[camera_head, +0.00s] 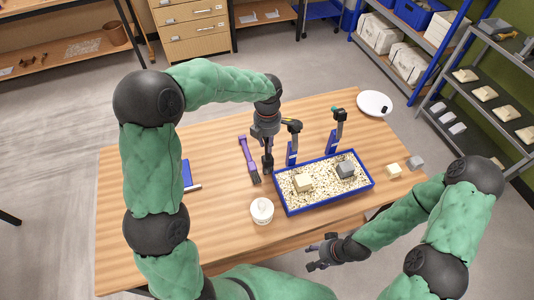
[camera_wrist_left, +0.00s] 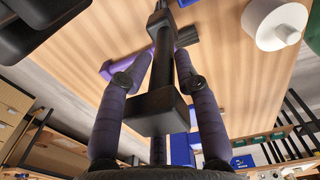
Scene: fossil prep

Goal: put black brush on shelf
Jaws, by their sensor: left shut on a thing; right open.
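My left gripper (camera_head: 267,148) is shut on the black brush (camera_head: 268,162), which hangs below the fingers above the wooden table (camera_head: 225,222). In the left wrist view, the dark brush (camera_wrist_left: 152,115) lies between the two purple-grey fingers, with its wider block toward the palm. A purple tool (camera_head: 248,158) with a dark end lies on the table just left of the gripper. My right gripper (camera_head: 322,253) is open and empty near the table's front edge. A grey metal shelf (camera_head: 475,113) with pale and grey blocks stands at the right.
A blue tray (camera_head: 282,195) of gravel holds two blocks. Two tools (camera_head: 292,142) (camera_head: 336,130) stand upright in blue holders behind it. A blue-framed rack (camera_head: 460,30) stands behind at right.

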